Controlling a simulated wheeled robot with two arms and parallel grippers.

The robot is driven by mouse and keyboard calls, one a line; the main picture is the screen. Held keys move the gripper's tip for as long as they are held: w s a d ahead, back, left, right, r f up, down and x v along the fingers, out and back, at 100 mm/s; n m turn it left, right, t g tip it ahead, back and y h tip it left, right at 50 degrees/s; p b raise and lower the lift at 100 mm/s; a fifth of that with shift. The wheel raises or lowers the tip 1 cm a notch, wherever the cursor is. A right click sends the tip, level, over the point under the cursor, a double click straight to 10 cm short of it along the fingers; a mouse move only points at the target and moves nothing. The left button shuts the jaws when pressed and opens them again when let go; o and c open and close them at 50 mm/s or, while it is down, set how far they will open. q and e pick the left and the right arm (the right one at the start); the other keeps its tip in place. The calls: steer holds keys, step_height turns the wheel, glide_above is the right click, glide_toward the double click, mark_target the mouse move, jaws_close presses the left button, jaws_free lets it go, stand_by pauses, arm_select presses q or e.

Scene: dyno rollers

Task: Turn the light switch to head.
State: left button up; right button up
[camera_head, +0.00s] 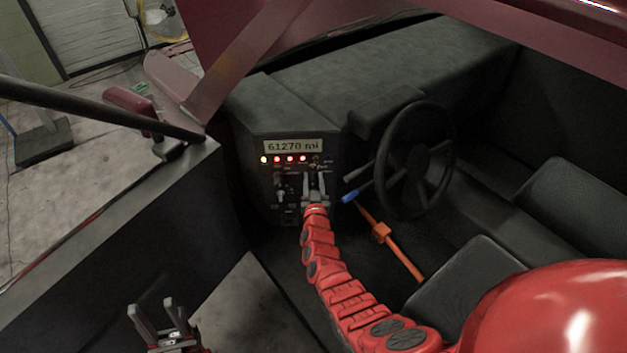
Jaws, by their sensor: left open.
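The dark control panel (262,176) stands left of the steering wheel, with a lit display and a row of small lamps. My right gripper (315,178) is at the panel's right part, its two grey fingers pointing up against small switches and labels. The fingers look a little apart; a switch may sit between them, but it is too small to tell. Small labels beside the fingertips are barely readable, one perhaps "Park". The light switch and its setting are not clear. My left gripper (158,317) is open and empty at the bottom left, well away from the panel.
The black steering wheel (415,160) is right of the panel, with a blue-tipped stalk (352,195) close to my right gripper. The open door (130,235) fills the left. Dark seats (470,280) are at the right.

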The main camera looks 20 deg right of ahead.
jaws_close()
